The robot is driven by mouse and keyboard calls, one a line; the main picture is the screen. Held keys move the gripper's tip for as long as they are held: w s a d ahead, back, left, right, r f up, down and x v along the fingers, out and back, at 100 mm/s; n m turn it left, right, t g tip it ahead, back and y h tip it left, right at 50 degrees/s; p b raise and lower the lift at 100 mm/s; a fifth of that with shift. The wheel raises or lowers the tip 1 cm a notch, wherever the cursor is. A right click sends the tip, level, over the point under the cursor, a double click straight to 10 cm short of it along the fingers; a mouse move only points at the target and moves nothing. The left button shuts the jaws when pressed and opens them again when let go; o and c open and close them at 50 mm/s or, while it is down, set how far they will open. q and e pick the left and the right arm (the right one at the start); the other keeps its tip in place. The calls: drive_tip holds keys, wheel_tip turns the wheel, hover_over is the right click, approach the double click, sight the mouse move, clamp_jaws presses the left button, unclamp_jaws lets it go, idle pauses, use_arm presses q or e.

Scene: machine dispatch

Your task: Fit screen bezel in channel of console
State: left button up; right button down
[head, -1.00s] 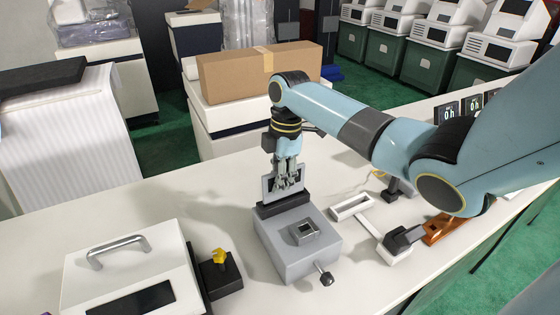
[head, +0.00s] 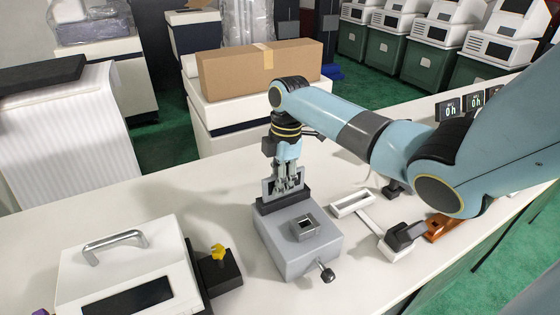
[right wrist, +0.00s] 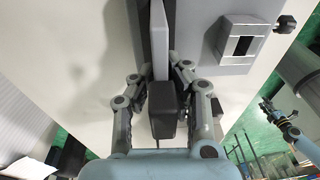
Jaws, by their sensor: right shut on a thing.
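The console (head: 300,240) is a grey box on the white table, with a dark channel bar (head: 282,203) along its back edge and a small square socket on top. The screen bezel (head: 267,188) is a thin grey upright plate in my right gripper (head: 288,188). Its lower edge is at the channel bar; how deep it sits in the slot is hidden. My left gripper is out of the head view; a small blue arm at the right wrist view's edge is too unclear to tell.
A white machine with a handle (head: 120,270) and a dark block with a yellow knob (head: 218,253) stand left of the console. A white frame fixture (head: 352,204) and an orange part (head: 437,228) lie to the right. A cardboard box (head: 258,70) stands behind.

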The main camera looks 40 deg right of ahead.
drive_tip(key=shift+f+b, duration=0.3)
drive_tip(key=shift+f, duration=0.25)
drive_tip(key=c, duration=1.3)
unclamp_jaws()
drive_tip(key=r, duration=0.4)
drive_tip(key=d+r, duration=0.1)
drive_tip(key=r, duration=0.7)
drive_tip(key=shift+d, duration=0.3)
drive_tip(key=shift+s+f, duration=0.1)
